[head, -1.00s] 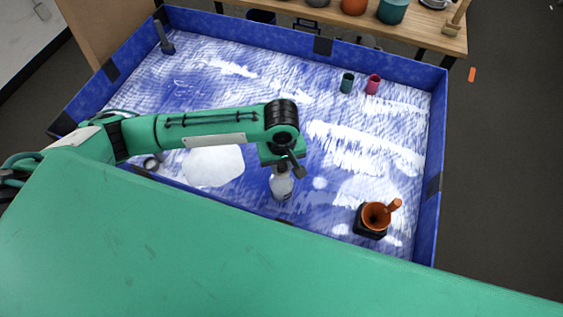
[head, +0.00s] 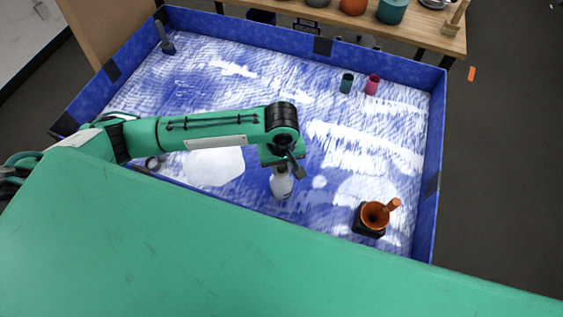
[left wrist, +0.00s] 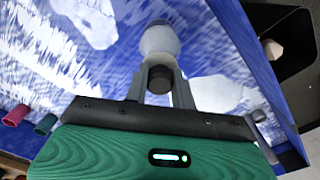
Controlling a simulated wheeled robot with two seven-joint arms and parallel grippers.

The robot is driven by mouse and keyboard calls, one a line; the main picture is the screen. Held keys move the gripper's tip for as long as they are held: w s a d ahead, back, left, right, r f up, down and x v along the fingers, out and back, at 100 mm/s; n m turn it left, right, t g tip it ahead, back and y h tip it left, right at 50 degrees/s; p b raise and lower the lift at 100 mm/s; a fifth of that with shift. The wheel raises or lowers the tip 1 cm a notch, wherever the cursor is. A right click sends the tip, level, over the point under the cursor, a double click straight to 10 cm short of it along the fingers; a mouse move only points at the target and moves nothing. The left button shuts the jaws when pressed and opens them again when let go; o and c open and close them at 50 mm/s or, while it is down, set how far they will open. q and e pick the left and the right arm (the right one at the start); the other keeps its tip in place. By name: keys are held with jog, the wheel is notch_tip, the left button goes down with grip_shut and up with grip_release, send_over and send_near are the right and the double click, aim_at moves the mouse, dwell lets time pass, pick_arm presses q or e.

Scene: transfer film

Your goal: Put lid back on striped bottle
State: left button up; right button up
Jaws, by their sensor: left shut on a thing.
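A whitish bottle (head: 281,184) stands upright in the blue-walled tray, directly under my left gripper (head: 284,165). The bottle also shows in the left wrist view (left wrist: 160,42); I cannot make out stripes on it. My left gripper (left wrist: 160,88) is shut on a dark lid (left wrist: 160,79), at the bottle's mouth end. I cannot tell whether the lid is seated on the neck or just above it. In the head view, my gripper hides the bottle's top. My right gripper is not in view.
The blue tray (head: 437,150) has raised walls. An orange funnel on a black block (head: 374,216) stands right of the bottle. A green cup (head: 347,83) and a pink cup (head: 373,85) stand toward the back. A white patch (head: 213,167) lies left of the bottle.

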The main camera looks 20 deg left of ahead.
pick_arm(q)
jog(key=shift+p, duration=0.75)
dwell(0.7)
jog(key=o, duration=1.5)
jog(key=shift+r+p, duration=3.5)
jog(key=shift+p, duration=1.15)
jog(key=shift+f, duration=0.1)
